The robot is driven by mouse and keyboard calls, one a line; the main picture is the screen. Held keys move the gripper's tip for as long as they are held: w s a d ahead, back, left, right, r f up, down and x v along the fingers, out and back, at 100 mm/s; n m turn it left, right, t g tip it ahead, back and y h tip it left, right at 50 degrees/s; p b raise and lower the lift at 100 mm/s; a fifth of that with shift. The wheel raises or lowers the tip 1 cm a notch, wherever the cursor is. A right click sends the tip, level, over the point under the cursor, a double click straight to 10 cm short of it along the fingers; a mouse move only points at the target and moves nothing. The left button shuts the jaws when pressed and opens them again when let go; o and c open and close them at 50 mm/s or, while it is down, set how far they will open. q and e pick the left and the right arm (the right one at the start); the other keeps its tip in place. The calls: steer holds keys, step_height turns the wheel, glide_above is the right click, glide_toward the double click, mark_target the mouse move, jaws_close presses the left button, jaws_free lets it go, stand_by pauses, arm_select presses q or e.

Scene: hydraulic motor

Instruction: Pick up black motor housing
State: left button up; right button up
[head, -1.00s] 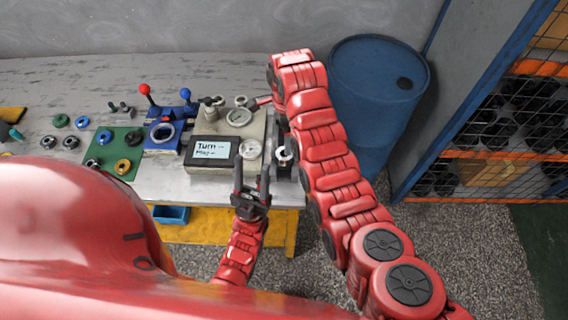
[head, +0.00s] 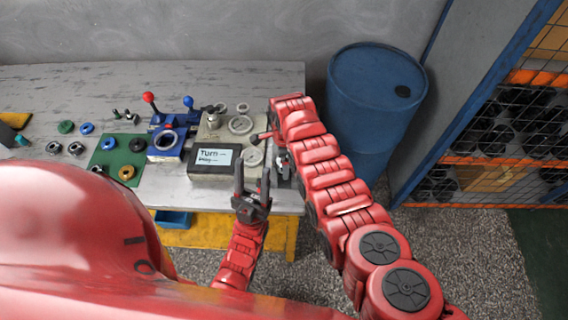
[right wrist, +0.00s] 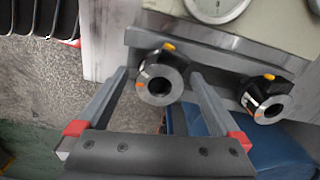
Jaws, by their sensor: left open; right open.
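In the right wrist view, two black ring-shaped housings with bright metal bores and orange marks sit on a grey ledge at the machine's edge: one in the middle (right wrist: 160,82) and one at the right (right wrist: 267,100). My right gripper (right wrist: 160,74) is open, its fingers on either side of the middle housing; I cannot tell whether they touch it. In the head view my right arm mostly hides this spot. My left gripper (head: 252,178) is open and empty in front of the machine, at the table's front edge.
The beige machine (head: 212,135) with a small screen stands on the grey table (head: 60,95). A blue fixture (head: 165,142), a green mat (head: 108,152) and several rings lie to its left. A blue barrel (head: 375,100) and a caged shelf (head: 500,130) stand at the right.

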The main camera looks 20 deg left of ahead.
jaws_close()
stand_by(0.6)
